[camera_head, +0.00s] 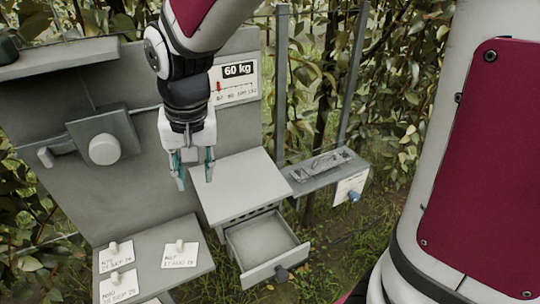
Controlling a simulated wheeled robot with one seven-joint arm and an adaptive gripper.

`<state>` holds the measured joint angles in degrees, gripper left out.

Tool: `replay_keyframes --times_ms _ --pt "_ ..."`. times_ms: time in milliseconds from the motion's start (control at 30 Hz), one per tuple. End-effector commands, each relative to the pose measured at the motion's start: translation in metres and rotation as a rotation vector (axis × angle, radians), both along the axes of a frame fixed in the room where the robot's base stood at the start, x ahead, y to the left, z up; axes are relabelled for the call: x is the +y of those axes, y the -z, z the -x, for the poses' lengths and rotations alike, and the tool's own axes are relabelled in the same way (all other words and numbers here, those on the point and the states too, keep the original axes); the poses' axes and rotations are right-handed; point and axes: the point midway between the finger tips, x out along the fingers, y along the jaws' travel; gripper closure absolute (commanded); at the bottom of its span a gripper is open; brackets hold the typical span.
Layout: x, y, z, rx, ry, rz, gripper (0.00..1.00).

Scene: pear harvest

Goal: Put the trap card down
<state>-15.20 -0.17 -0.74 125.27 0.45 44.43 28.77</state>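Several white cards with small pale knobs lie on the grey shelf (200,277) at the lower left. One card (106,264) is at the back left, one (172,262) at the back right, and one (112,294) in front, with a date printed on each. Part of another shows at the bottom edge. I cannot tell which is the trap card. My gripper (196,181) points down with its two teal-lined fingers apart. Nothing shows between them. It appears above the left part of the white box top (245,180), away from the cards.
Below the box top, a drawer (262,271) stands open and looks empty. A side shelf (300,186) at right holds a clear, crumpled-looking item and a hanging label (349,188).

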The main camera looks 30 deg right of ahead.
Motion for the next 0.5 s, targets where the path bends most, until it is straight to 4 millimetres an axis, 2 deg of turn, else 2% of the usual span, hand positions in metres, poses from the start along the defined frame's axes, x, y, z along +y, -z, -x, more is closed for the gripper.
replay_keyframes --times_ms 33,200,333,500 --pt "-0.013 -0.017 0.011 -0.036 -0.014 -0.001 0.68" --pt "-0.047 -0.055 0.054 -0.128 -0.084 0.02 0.68" --pt "-0.069 -0.074 0.089 -0.199 -0.135 0.049 0.68" --pt "-0.088 -0.085 0.129 -0.272 -0.19 0.095 0.68"
